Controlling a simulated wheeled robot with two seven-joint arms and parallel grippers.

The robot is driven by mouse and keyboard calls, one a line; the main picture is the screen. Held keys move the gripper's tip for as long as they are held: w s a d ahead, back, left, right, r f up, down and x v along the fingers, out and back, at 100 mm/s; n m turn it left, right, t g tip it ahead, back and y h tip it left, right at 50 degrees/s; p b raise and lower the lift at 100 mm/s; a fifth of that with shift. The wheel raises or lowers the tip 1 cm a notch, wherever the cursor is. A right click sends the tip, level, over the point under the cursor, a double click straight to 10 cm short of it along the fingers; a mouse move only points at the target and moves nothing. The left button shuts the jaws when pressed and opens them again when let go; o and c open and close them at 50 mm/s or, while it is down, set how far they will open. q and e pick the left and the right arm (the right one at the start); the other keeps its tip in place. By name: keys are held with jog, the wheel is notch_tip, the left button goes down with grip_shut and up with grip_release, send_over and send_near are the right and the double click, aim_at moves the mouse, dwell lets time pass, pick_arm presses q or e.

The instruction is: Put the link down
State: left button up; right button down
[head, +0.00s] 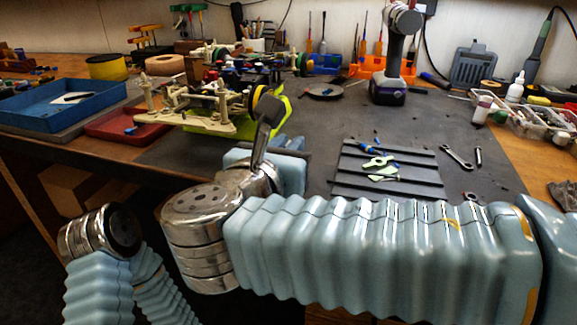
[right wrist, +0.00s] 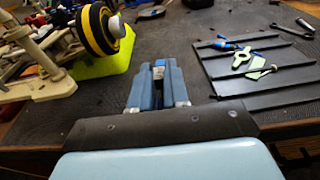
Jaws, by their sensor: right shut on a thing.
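My right gripper (right wrist: 155,85) is shut over the dark mat, between the car and the ribbed tray. A small blue and whitish piece (right wrist: 159,65), which I take to be the link, shows between its fingertips; most of it is hidden. In the head view the right gripper (head: 289,143) is partly hidden behind my own wrist. The ribbed dark tray (head: 345,184) lies to its right, with light green parts (head: 379,162) and a blue piece on it. My left arm shows at the lower left, but its gripper cannot be made out.
The RC car (head: 205,105) stands on a yellow-green support (head: 277,108) left of the right gripper. A red tray (head: 105,124) and blue bin (head: 60,105) are farther left. A drill (head: 390,85) stands at the back. A wrench (head: 457,157) lies right of the ribbed tray. The mat's middle is clear.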

jog(key=shift+f, duration=1.5)
jog(key=shift+f, duration=0.2)
jog(key=c, duration=1.1)
grip_release()
jog(key=shift+r, duration=0.1)
